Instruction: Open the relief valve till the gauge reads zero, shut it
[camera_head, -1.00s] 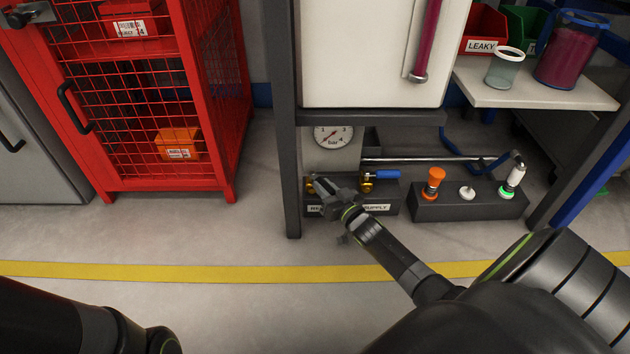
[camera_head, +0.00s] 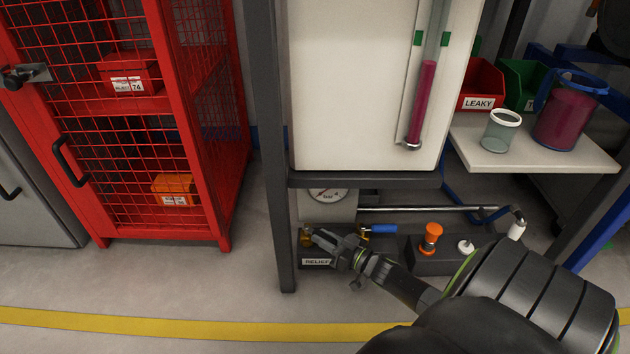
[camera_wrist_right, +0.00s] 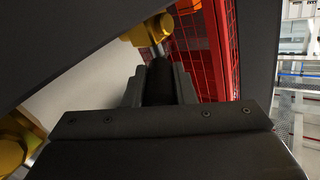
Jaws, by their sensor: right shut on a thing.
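The relief valve (camera_head: 306,240) is a brass fitting above the RELIEF label (camera_head: 316,262), low in the steel frame. My right gripper (camera_head: 320,237) is at this valve, shut on its handle. In the right wrist view, the jaws (camera_wrist_right: 158,80) close around a dark handle that runs up to a brass body (camera_wrist_right: 147,29). The handle is mostly hidden by the jaws. The pressure gauge (camera_head: 325,194) is above the valve; a grey beam cuts off its top, and I cannot read the needle surely. My left gripper is not in view.
The supply valve's blue lever (camera_head: 381,229) is just right of my gripper. An orange knob (camera_head: 432,238) and a white button (camera_head: 466,246) stand farther right. The frame's dark post (camera_head: 273,180) is close on the left, the beam (camera_head: 365,180) overhead.

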